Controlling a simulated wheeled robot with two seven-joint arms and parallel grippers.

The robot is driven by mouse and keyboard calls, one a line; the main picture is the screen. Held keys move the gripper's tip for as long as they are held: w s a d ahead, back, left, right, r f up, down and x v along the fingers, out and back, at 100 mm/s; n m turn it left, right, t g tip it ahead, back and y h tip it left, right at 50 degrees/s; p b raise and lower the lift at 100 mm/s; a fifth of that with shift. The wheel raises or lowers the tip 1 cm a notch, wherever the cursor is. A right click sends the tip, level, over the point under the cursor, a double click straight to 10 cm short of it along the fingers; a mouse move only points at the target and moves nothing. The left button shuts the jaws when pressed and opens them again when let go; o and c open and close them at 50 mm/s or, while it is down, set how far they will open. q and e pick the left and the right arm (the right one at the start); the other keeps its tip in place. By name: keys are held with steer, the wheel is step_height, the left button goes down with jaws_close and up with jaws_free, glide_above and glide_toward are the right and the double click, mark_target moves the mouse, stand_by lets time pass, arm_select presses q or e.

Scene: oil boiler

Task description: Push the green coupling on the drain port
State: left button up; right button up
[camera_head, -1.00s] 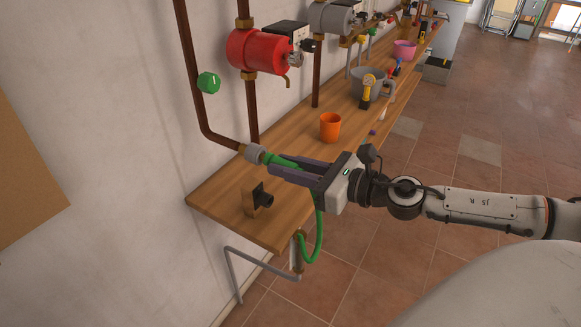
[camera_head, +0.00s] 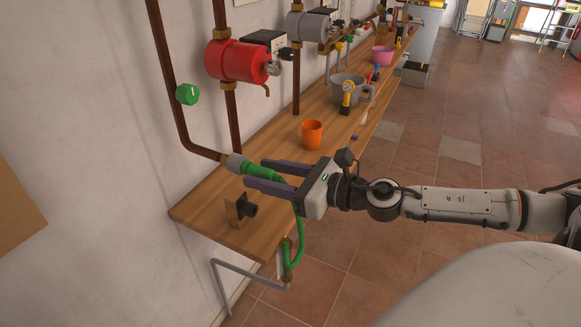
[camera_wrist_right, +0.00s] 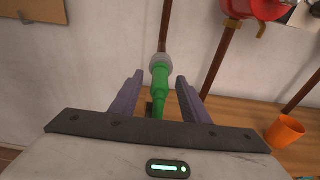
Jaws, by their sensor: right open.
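The green coupling (camera_head: 259,170) sits at the end of the grey drain port (camera_head: 235,162), in line with it and touching it as far as I can see. In the right wrist view the coupling (camera_wrist_right: 160,80) meets the grey port (camera_wrist_right: 161,60) end to end. A green hose (camera_head: 300,235) runs from the coupling down past the bench edge. My right gripper (camera_head: 254,172) is open, with one dark finger on each side of the coupling. In the wrist view (camera_wrist_right: 160,78) gaps show between the fingers and the coupling. My left gripper is out of view.
The wooden bench (camera_head: 205,205) runs along the wall. On it are a small black-and-wood fixture (camera_head: 240,209), an orange cup (camera_head: 312,134) and a grey bucket (camera_head: 343,92). A red vessel (camera_head: 232,62), brown pipes and a green knob (camera_head: 187,94) are above. Floor at right is clear.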

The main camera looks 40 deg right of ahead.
steer(key=shift+b+v, duration=0.3)
steer(key=shift+v, duration=0.8)
steer(key=v, duration=0.7)
steer(key=shift+s, duration=0.3)
steer(key=shift+s+d+r, duration=0.1)
